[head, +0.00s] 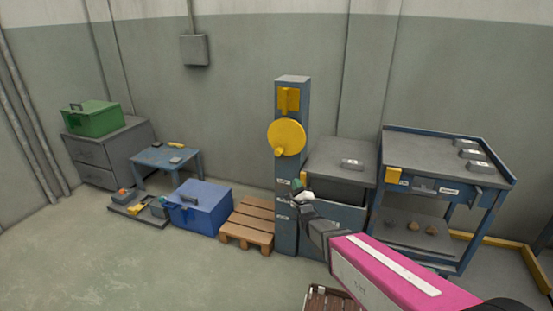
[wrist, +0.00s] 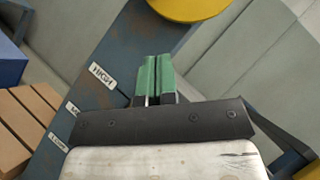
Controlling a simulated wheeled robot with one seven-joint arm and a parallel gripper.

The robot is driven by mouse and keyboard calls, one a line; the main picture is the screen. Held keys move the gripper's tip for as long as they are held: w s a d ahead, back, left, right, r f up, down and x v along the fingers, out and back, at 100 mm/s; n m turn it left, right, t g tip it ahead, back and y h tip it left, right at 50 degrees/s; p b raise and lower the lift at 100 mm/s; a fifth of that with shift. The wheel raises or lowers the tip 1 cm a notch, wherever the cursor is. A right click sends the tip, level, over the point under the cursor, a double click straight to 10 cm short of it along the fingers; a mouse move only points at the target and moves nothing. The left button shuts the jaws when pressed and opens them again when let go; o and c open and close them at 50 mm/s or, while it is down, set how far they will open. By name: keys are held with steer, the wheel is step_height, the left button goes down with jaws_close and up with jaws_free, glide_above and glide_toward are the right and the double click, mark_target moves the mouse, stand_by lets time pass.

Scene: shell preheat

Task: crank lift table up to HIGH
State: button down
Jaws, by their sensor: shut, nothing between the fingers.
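A blue-grey column (head: 292,230) stands against the wall with a round yellow crank wheel (head: 286,132) on its upper front. A small knob shows at the wheel's lower left. A HIGH label (wrist: 102,74) shows on the column, left of the fingers; the wheel's edge (wrist: 190,6) shows above.
A blue shelved cart (head: 432,155) with several grey blocks stands at the right. A wooden pallet (head: 248,222), a blue box (head: 198,207) and a small blue table (head: 168,158) are at the left. A brown crate (head: 336,302) is at the bottom. Floor at the front left is clear.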

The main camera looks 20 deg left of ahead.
steer(key=w+a+r+n, duration=0.1)
steer(key=w+a+r, duration=0.5)
steer(key=w+a, duration=0.1)
steer(key=shift+w+a+r+y, duration=0.2)
steer(key=shift+a+y, duration=0.2)
steer(key=shift+a, duration=0.15)
steer(key=shift+a+f, duration=0.1)
stand_by(0.3)
steer(key=shift+a, duration=0.2)
steer(key=shift+a+m+t, duration=0.15)
steer(key=shift+m+t, duration=0.15)
steer(key=shift+m, duration=0.1)
